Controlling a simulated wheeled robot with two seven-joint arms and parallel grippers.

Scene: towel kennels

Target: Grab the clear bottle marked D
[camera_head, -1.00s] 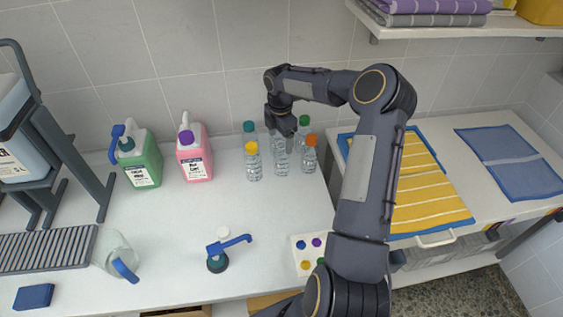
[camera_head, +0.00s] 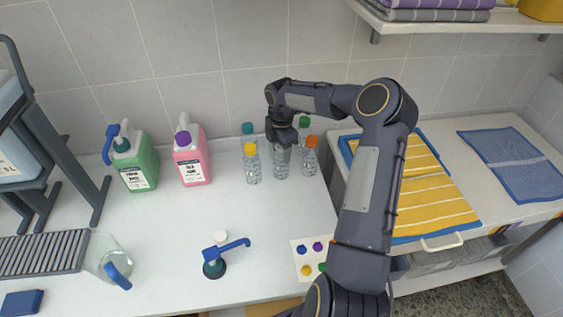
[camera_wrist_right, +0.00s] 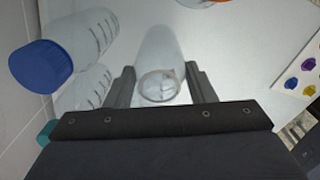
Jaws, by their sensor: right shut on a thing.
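Several clear bottles stand in a cluster at the back of the white counter. My right gripper (camera_head: 281,146) is over the front middle bottle (camera_head: 281,170) and is shut on its upper part. In the right wrist view my fingers (camera_wrist_right: 159,78) sit on both sides of this clear bottle (camera_wrist_right: 158,50), with a pale ring at its top and no coloured cap seen. The bottle looks upright on the counter. Its neighbours are a yellow-capped bottle (camera_head: 252,165) on the left and an orange-capped bottle (camera_head: 310,158) on the right. No letter D is legible. My left gripper is out of view.
A teal-capped bottle (camera_head: 248,131) and a green-capped one (camera_head: 304,124) stand behind. Green (camera_head: 137,170) and pink (camera_head: 189,165) jugs stand left. A blue-handled pump (camera_head: 214,262) stands in front; the middle counter is clear.

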